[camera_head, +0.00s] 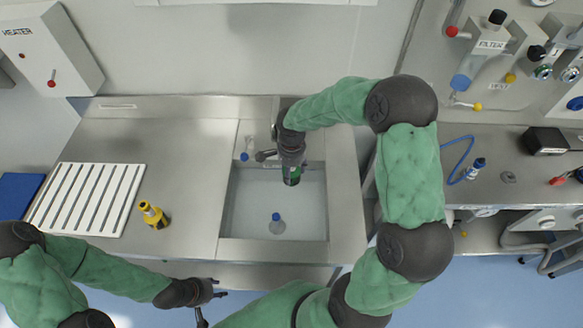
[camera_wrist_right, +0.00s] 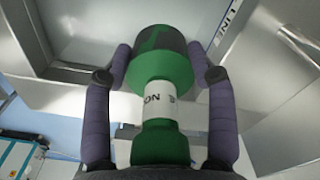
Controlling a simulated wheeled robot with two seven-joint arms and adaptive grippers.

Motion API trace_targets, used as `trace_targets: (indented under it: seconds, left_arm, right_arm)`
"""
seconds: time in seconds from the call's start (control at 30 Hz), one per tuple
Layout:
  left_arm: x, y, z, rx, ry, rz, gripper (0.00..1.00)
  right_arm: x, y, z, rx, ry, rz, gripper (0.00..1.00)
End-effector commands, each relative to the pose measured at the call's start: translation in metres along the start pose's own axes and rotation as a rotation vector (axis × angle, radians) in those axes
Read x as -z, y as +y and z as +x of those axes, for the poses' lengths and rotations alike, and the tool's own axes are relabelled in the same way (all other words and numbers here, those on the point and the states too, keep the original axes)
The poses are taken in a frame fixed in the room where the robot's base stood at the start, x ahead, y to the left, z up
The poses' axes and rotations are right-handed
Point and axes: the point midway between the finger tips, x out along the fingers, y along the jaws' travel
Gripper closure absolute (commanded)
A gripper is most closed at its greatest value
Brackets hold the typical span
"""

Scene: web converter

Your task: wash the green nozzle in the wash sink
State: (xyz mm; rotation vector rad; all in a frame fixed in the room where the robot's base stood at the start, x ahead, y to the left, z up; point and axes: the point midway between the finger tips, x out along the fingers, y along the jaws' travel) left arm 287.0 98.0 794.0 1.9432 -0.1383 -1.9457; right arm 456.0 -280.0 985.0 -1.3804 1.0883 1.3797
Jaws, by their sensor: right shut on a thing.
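The green nozzle (camera_wrist_right: 160,70) with a white label band sits between the two fingers of my right gripper (camera_wrist_right: 160,80), which is shut on it. In the head view the dark green nozzle (camera_head: 291,176) hangs below my right gripper (camera_head: 291,160), over the back part of the wash sink (camera_head: 232,215). I cannot tell whether it touches anything in the basin. My left gripper (camera_head: 212,292) is empty, in front of the counter's front edge, with its fingers apart.
A yellow and black nozzle (camera_head: 153,214) stands on the counter left of the sink, beside a white slatted rack (camera_head: 88,198). A tap (camera_head: 264,155) is at the sink's back.

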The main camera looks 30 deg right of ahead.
Motion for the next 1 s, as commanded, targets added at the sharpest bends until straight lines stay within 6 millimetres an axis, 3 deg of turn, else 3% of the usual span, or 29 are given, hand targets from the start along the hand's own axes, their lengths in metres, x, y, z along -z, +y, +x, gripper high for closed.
trace_targets:
  seconds: [1.0]
  left_arm:
    - [0.002, -0.017, 0.047, 0.000, 0.000, 0.000, 0.60]
  right_arm:
    - [0.000, 0.000, 0.089, 0.001, 0.000, 0.000, 0.79]
